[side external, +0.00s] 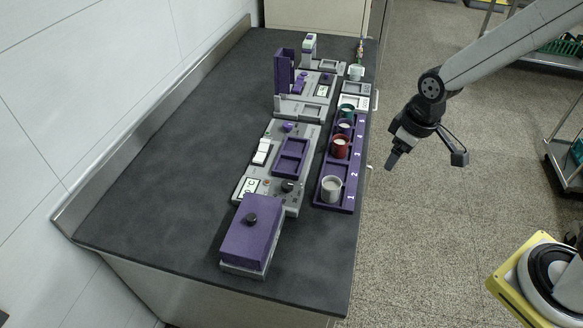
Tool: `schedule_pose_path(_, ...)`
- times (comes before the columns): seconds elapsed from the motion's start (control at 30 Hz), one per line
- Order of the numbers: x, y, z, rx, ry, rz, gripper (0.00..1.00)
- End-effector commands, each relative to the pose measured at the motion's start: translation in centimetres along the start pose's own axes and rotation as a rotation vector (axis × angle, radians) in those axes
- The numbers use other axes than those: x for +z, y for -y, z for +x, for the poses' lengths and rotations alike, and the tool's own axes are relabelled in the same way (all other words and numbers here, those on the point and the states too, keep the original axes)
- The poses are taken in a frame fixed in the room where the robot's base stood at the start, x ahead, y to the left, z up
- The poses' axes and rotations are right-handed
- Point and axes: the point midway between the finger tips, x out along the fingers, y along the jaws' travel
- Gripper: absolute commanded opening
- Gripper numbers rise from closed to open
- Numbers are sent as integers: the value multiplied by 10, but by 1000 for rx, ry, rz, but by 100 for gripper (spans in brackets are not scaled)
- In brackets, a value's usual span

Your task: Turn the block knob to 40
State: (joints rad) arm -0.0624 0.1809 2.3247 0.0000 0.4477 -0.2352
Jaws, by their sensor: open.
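A grey unit with purple recessed blocks (289,158) stands in the middle of the dark counter. A small dark knob (288,186) sits on its near right corner, beside a white display (250,187) reading what looks like "0 C". I take this to be the block knob; its scale and pointer are too small to read. My gripper (425,158) is open and empty, its fingers spread wide. It appears raised to the right of the counter, well apart from the knob.
A purple box-like lid with a black knob (252,218) lies at the near end. A numbered purple rack (348,196) with several cups runs along the right edge. Another grey-purple machine (298,105) stands behind. The counter's left side (185,140) is clear.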

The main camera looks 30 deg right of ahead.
Motion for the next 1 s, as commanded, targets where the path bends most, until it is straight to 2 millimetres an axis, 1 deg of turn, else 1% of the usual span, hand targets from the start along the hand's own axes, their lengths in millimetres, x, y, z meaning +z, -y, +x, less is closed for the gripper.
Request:
schedule_pose_path(0.03,-14,2,5,-5,9,-60,85)
schedule_pose_path(0.2,-58,11,20,-24,37,-276,85)
schedule_pose_path(0.37,-95,24,38,-45,61,-478,85)
schedule_pose_path(0.5,-125,38,55,-65,80,-657,85)
schedule_pose_path(0.7,-161,63,83,-99,105,-909,85)
schedule_pose_path(0.8,-176,76,97,-117,114,-1029,85)
schedule_pose_path(0.9,-187,88,109,-132,121,-1132,85)
schedule_pose_path(1.0,-194,96,118,-144,126,-1206,85)
